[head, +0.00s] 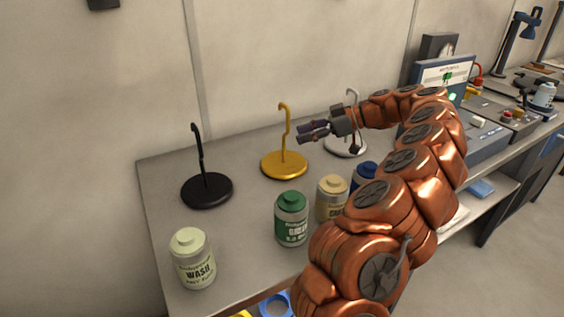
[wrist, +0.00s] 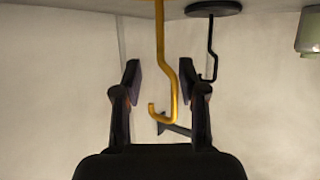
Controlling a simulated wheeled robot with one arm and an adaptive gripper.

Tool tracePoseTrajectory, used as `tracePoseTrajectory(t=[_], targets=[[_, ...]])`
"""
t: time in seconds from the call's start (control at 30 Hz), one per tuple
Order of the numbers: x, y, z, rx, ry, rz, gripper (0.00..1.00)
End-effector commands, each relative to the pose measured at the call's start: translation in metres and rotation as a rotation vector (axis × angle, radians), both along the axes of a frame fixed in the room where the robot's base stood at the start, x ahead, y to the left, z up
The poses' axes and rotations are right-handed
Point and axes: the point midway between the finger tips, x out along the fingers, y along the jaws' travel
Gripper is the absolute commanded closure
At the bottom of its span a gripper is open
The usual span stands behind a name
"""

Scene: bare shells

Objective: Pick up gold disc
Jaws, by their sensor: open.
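The gold disc (head: 284,166) lies flat on the grey table, with an upright gold hooked stem rising from it. In the wrist view, which looks upside down, the gold stem and hook (wrist: 160,60) hang between the two fingers as seen from the camera; the disc itself is out of that view. My gripper (head: 302,133) is open and empty, just right of the gold stem in the head view. It also shows in the wrist view (wrist: 165,75), with its fingers apart. I cannot tell how far the stem is from the fingertips.
A black disc with a hook (head: 206,190) stands left, and a silver one (head: 345,146) stands right, partly behind my arm. A pale wash jar (head: 192,259), a green jar (head: 291,219), a cream jar (head: 331,198) and a blue jar (head: 366,173) stand nearer the front.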

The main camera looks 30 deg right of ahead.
Motion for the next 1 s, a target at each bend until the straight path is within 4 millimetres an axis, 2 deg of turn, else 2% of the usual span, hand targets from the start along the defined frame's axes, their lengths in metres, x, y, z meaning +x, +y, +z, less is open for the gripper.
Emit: tracePoseTrajectory(t=[0.37, 0.8, 1.0], targets=[[0.010, 0.013, -0.005, -0.001, 0.000, -0.001, 0.59], [0.035, 0.047, -0.019, -0.002, 0.000, 0.003, 0.59], [0.038, 0.051, -0.022, -0.003, -0.001, 0.002, 0.59]])
